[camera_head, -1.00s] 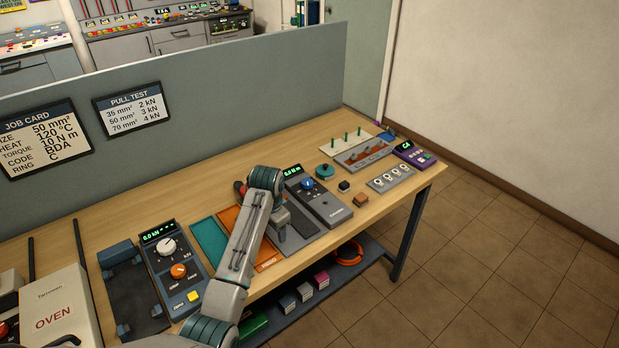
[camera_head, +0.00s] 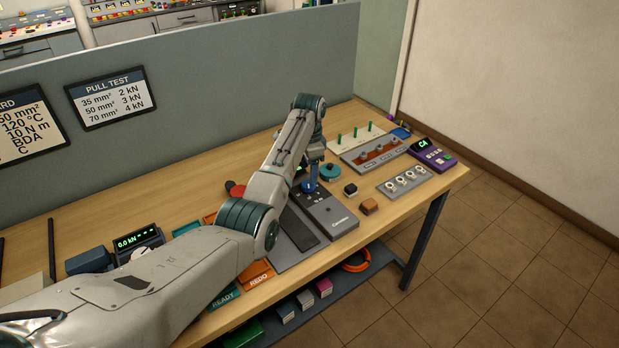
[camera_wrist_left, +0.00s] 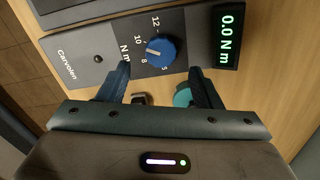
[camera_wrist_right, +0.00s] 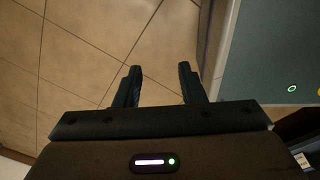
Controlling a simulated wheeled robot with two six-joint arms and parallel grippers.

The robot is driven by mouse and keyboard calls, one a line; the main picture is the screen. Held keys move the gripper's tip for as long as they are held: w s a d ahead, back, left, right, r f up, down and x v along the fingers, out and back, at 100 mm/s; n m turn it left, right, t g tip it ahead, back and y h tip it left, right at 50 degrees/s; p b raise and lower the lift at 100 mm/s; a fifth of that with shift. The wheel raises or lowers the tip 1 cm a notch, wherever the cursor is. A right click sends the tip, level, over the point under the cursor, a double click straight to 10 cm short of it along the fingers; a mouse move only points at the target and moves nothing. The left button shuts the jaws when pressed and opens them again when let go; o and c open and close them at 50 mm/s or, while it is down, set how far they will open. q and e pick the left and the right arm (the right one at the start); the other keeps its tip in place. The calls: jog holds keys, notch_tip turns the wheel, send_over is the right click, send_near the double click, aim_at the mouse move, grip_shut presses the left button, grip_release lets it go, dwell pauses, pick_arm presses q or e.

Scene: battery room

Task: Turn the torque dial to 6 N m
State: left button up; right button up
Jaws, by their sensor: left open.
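The blue torque dial (camera_wrist_left: 161,52) sits on a dark grey tester panel with numbers around it, among them 8, 10 and 12. Its white mark points roughly between 8 and 10. The tester's green display (camera_wrist_left: 229,36) reads 0.0 N m. In the head view the dial (camera_head: 309,187) is partly covered by my left gripper (camera_head: 313,178). The left wrist view shows my left gripper (camera_wrist_left: 163,82) open and empty, its fingers apart with the dial just beyond them; contact is not visible. My right gripper (camera_wrist_right: 158,82) is open and empty above tiled floor.
A teal round knob (camera_head: 330,172), a small black block (camera_head: 350,189) and a brown block (camera_head: 369,206) lie right of the tester. A purple device (camera_head: 432,153) stands at the bench's right end. A grey partition (camera_head: 220,110) runs behind the bench.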

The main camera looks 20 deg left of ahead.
aim_at(309, 184)
pick_arm(q)
notch_tip(309, 184, down, 5)
jog(key=shift+f+p, duration=0.15)
jog(key=shift+p, duration=0.2)
jog(key=c, duration=1)
